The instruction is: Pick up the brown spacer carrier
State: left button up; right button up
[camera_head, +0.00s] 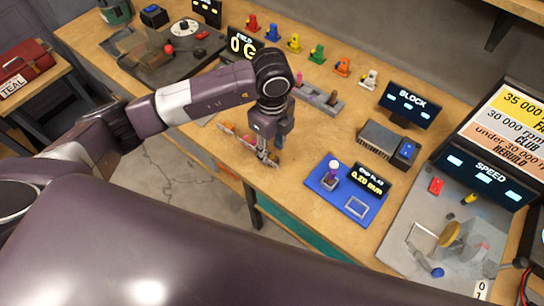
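I cannot make out a clearly brown spacer carrier. A small dark, possibly brown piece (332,98) sits on the grey slotted block (318,96), right of my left wrist, with a pink piece (298,79) beside it. My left gripper (268,155) points down close to the table's front edge. My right gripper is not in view.
Several coloured pieces, from red (252,23) to white (369,79), stand along the back of the wooden table (295,165). A speed machine (432,235) fills the right end.

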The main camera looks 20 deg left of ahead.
aim_at(272, 157)
pick_arm(q)
jog(key=shift+w+f+p, duration=0.15)
jog(key=shift+f+p, duration=0.5)
jog(key=shift+f, duration=1.55)
jog(key=shift+c, duration=0.3)
grip_shut()
